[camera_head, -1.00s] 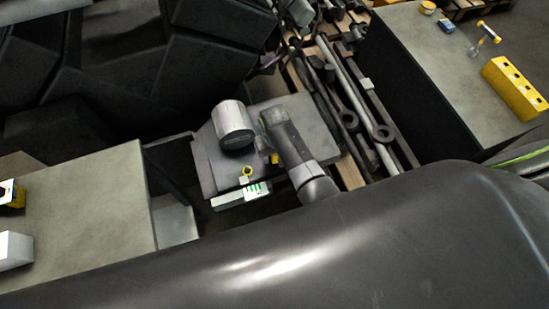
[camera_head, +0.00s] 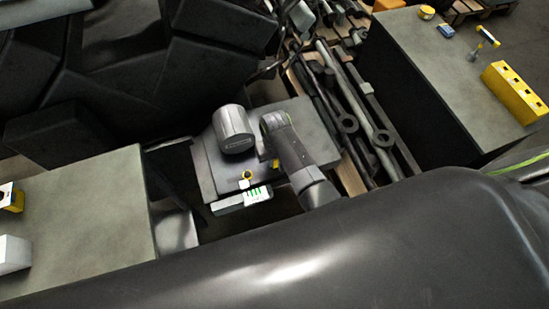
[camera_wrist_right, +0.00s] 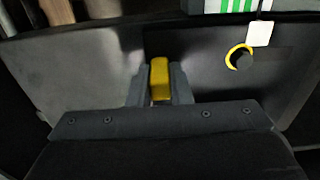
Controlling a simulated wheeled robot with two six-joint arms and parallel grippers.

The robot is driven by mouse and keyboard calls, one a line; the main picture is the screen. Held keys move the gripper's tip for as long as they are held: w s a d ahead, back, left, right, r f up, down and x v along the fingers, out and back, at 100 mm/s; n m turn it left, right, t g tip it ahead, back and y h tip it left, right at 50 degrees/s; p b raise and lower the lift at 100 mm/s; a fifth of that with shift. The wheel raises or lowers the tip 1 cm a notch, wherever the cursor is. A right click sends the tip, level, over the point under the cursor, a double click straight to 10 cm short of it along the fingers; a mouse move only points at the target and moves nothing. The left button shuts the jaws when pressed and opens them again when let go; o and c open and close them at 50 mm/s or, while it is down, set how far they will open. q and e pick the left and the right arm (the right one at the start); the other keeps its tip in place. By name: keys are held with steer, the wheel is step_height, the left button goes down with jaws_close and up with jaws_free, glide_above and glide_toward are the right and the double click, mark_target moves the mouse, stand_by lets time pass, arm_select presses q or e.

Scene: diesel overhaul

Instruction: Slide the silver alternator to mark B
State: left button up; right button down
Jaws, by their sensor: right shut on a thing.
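A grey metallic cylinder (camera_head: 234,130), which looks like the silver alternator, stands on a grey plate (camera_head: 312,118) in the middle of the head view. My right gripper (camera_head: 268,148) is beside it on the right, low over the plate. In the right wrist view my right gripper (camera_wrist_right: 159,88) is shut on a small yellow block (camera_wrist_right: 159,78). The yellow block also shows partly hidden in the head view (camera_head: 275,162). I cannot make out a letter B. My left gripper is not in view.
A black knob with a yellow ring (camera_head: 246,175) and a white box with green stripes (camera_head: 257,194) are at the plate's near edge. Long rods (camera_head: 352,110) lie to the right. Grey benches flank both sides; a yellow block with holes (camera_head: 515,92) is on the right one.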

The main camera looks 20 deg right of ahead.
steer(key=shift+d+r+p, duration=0.2)
steer(key=shift+d+p, duration=0.45)
steer(key=shift+d, duration=0.4)
steer(key=shift+w+d+f, duration=0.1)
steer(key=shift+d, duration=0.2)
steer(key=shift+f, duration=0.1)
steer(key=c, duration=1.3)
jaws_free()
step_height(320, 180, up, 17)
steer(key=shift+r+p, duration=0.2)
steer(key=shift+p, duration=0.15)
